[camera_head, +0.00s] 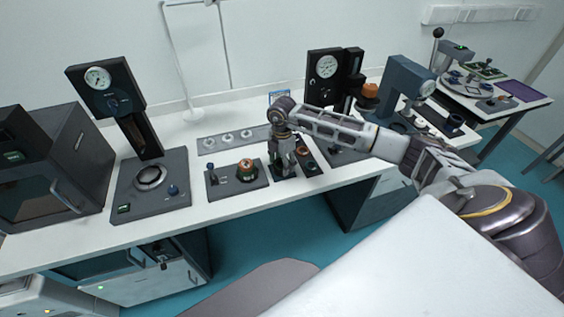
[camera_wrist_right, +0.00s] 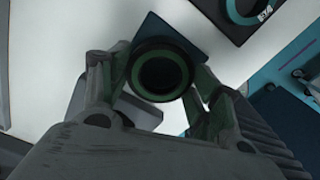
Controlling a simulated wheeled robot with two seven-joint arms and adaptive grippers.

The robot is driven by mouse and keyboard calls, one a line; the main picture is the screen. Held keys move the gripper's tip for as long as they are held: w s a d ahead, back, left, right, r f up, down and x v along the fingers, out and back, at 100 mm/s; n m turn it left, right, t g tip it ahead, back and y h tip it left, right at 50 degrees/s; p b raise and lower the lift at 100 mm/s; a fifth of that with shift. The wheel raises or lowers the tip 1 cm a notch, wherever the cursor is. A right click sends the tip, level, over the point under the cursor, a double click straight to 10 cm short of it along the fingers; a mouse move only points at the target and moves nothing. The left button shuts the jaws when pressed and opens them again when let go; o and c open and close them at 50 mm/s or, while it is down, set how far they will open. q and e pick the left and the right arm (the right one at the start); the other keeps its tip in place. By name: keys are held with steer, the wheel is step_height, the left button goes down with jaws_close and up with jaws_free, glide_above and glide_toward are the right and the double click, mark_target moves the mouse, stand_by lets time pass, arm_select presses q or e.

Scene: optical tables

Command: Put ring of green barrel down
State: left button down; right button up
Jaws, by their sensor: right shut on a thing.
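My right gripper (camera_head: 283,166) points down above the white table, over a small dark square plate (camera_wrist_right: 185,38). It is shut on a dark ring with a green inner edge (camera_wrist_right: 160,46), the ring of the green barrel. In the right wrist view one finger lies on each side of the ring, and the plate shows behind it. I cannot tell whether the ring touches the plate. In the head view the fingers mostly hide the ring. My left gripper is not in view.
Left of the gripper, a dark box (camera_head: 223,181) carries an orange-and-green round part (camera_head: 246,168). A gauge stand (camera_head: 150,190) is farther left. A dark holder with round parts (camera_head: 309,166) is close on the right. A grey plate with light rings (camera_head: 228,137) lies behind.

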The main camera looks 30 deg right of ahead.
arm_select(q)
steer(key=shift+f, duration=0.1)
arm_select(e)
steer(key=shift+f, duration=0.1)
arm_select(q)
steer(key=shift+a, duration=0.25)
arm_select(e)
steer(key=o, duration=1.2)
arm_select(q)
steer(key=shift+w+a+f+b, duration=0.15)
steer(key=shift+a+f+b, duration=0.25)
steer(key=shift+b, duration=0.1)
arm_select(e)
step_height(320, 180, up, 12)
steer(key=shift+r, duration=0.15)
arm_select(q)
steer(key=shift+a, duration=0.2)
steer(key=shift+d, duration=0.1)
